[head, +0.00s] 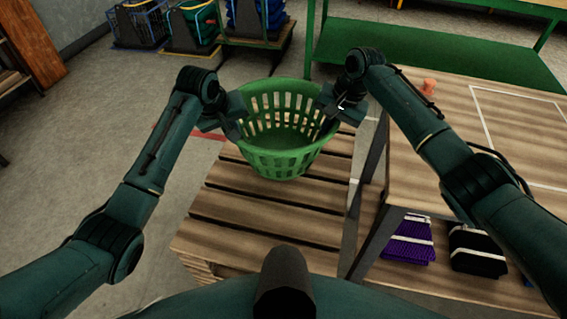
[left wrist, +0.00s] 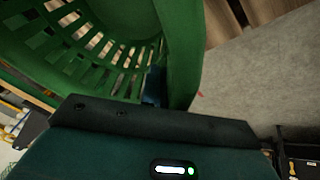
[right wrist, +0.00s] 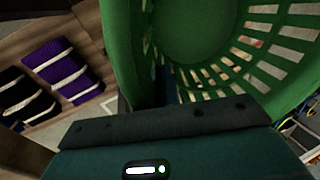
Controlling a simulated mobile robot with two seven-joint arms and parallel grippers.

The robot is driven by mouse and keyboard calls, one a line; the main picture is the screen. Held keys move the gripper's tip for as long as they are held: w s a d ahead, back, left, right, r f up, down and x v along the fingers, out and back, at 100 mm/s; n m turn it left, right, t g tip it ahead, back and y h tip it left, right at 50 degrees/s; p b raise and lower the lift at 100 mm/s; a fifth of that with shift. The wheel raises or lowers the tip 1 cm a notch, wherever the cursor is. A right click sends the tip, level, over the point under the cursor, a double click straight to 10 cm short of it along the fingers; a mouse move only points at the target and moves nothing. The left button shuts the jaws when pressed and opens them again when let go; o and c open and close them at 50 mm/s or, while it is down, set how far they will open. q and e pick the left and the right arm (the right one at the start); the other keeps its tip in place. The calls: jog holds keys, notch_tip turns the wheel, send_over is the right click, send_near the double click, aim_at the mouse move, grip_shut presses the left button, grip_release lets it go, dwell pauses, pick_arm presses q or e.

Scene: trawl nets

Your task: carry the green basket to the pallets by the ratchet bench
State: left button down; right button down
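The green basket (head: 280,160) is a slatted, round, empty tub. In the head view it stands upright over the far part of a stack of wooden pallets (head: 262,208); I cannot tell whether its base touches the slats. My left gripper (head: 238,122) is at the basket's left rim, and my right gripper (head: 326,110) is at its right rim. In the left wrist view the basket wall (left wrist: 183,50) runs in between the fingers, and the right wrist view shows the same with the wall (right wrist: 125,50). Both grippers look shut on the rim; the fingertips are mostly hidden.
A wooden bench (head: 450,105) stands close on the right, with an orange item (head: 428,86) on top and folded purple netting (head: 408,243) on its lower shelf. A green table (head: 420,55) and several loaded crates, including a blue one (head: 140,22), are behind. Grey floor is clear at left.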

pick_arm(q)
jog(key=shift+s+a+r, duration=0.1)
jog(key=shift+a, duration=0.15)
pick_arm(e)
jog(key=shift+s+d, duration=0.15)
jog(key=shift+d, duration=0.05)
pick_arm(q)
jog(key=shift+f, duration=0.2)
pick_arm(e)
jog(key=shift+f, duration=0.2)
